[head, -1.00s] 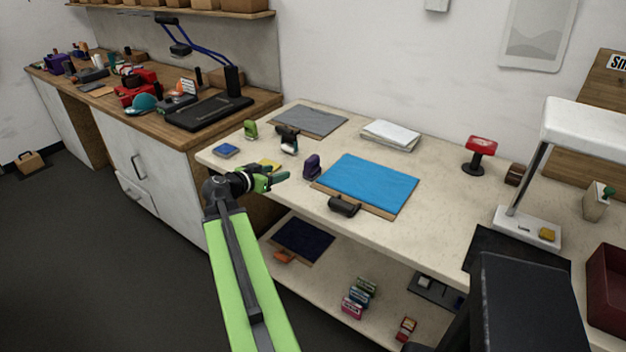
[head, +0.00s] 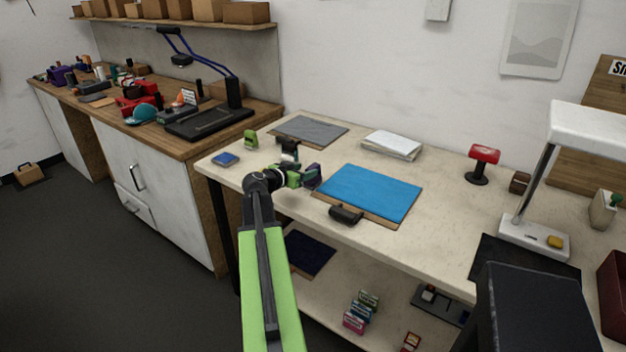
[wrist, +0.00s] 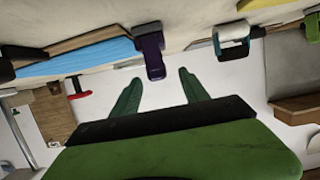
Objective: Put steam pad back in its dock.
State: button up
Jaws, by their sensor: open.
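I cannot tell for certain which thing is the steam pad or which is its dock. My gripper (head: 308,176) is open and empty over the pale table, left of the blue mat (head: 370,192). In the wrist view, a small upright purple object (wrist: 151,55) stands just beyond and between my spread green fingers (wrist: 160,76), apart from them. In the head view my gripper mostly covers it. A dark object with a pale front (head: 289,148) stands behind my gripper; it also shows in the wrist view (wrist: 236,44).
A black roller-like object (head: 346,214) lies at the blue mat's front edge. A small blue pad (head: 225,159), a green object (head: 250,138) and a grey mat (head: 310,130) are at the left. White sheets (head: 392,144), a red-topped stand (head: 482,160) and a lamp (head: 535,240) stand farther right.

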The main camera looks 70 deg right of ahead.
aim_at(313, 166)
jog(key=b+x, duration=0.1)
jog(key=x, duration=0.4)
jog(key=shift+s+d+f, duration=0.1)
jog(key=shift+s, duration=0.05)
jog(key=shift+c, duration=0.3)
grip_shut()
